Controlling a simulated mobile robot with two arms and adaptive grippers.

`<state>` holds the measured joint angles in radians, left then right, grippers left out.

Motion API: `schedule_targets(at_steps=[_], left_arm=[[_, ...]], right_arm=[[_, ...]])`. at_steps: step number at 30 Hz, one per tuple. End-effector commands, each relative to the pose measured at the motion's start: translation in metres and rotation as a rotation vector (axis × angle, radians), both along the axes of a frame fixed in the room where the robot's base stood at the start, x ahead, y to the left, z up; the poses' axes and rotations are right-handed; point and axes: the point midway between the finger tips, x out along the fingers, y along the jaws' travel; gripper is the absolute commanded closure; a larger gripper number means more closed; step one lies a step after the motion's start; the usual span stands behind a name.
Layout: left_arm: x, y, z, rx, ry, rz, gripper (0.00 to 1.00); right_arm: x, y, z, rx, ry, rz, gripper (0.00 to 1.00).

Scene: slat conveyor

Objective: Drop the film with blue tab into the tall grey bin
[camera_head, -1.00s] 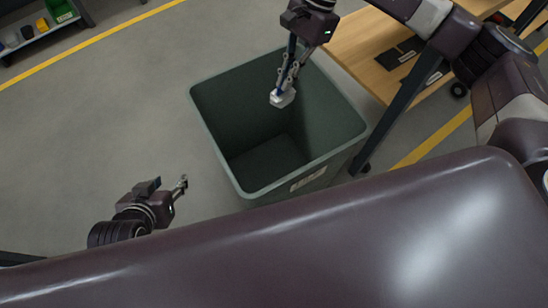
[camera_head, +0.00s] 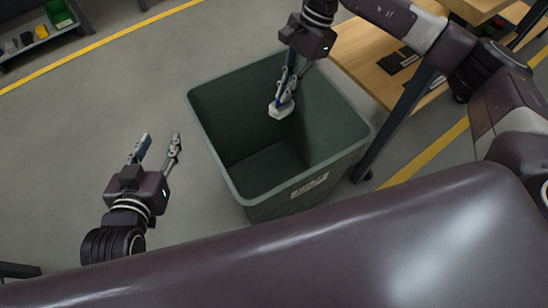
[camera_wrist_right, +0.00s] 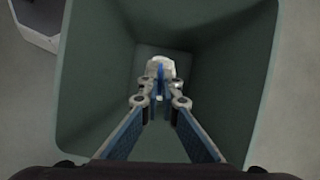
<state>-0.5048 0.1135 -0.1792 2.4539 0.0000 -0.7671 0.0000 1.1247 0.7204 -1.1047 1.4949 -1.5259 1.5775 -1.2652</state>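The tall grey bin (camera_head: 226,168) looks dark grey-green and stands open on the floor in the middle of the head view. My right gripper (camera_head: 285,92) points down into the bin's mouth, shut on a small whitish film (camera_head: 281,111). In the right wrist view the film (camera_wrist_right: 160,66) sits at the tips of my right gripper (camera_wrist_right: 160,92), above the bin's inside. Blue shows between the fingers; whether it is the tab or part of a finger I cannot tell. My left gripper (camera_head: 159,143) is open and empty, left of the bin.
A wooden table (camera_head: 367,58) with dark flat items (camera_head: 398,60) stands right of the bin, its dark leg close to the bin's side. A shelf with coloured bins (camera_head: 40,34) is at the upper left. The floor left of the bin is clear.

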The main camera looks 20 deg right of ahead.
Motion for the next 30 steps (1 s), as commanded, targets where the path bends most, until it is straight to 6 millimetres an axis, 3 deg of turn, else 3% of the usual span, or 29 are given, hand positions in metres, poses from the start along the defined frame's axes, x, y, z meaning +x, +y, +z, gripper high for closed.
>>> schedule_targets(at_steps=[15,29,30], left_arm=[[0.023,-0.014,0.062,-0.071,-0.289,-0.019,0.6],[0.024,-0.016,0.072,-0.082,-0.331,-0.021,0.6],[0.024,-0.016,0.072,-0.082,-0.331,-0.021,0.6]], right_arm=[[0.0,0.0,-0.024,-0.001,0.0,-0.001,1.0],[0.0,0.0,-0.026,0.0,0.0,0.0,1.0],[0.0,0.0,-0.026,0.0,0.0,0.0,0.94]])
